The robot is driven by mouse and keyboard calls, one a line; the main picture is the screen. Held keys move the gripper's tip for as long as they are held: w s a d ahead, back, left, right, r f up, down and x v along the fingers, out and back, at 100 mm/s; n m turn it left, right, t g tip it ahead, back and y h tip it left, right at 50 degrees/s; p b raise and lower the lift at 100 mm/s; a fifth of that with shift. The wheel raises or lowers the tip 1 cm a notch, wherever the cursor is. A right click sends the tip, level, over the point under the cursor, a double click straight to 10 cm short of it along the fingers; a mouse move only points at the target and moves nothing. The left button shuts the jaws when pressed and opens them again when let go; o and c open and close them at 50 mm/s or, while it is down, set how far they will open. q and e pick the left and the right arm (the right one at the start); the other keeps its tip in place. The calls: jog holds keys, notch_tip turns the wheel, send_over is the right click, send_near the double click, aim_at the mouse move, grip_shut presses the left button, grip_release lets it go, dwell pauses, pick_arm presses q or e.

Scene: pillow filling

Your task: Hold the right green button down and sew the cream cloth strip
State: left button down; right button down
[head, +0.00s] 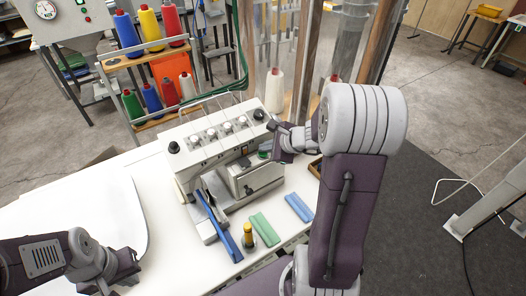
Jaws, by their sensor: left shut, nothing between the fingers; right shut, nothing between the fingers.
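The white sewing machine (228,140) stands on the white table in the middle of the head view. My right gripper (281,157) is shut and empty at the machine's right end, in front of a small green patch (264,154). I cannot tell whether this is a button or whether the gripper touches it. A dark blue strip (218,226) lies at the machine's front. I cannot make out a cream cloth strip; the machine and my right arm hide part of the table. My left gripper (128,268) is shut and empty low at the left, apart from the machine.
A rack of coloured thread cones (149,28) stands behind the machine. The white table (165,250) is clear between my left gripper and the machine.

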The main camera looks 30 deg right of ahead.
aim_at(265, 154)
dwell(0.8)
jog(key=shift+r+p, duration=0.75)
jog(key=shift+r, duration=0.15)
jog(key=shift+r, duration=0.1)
notch_tip(265, 154, up, 5)
jog(key=p, duration=0.4)
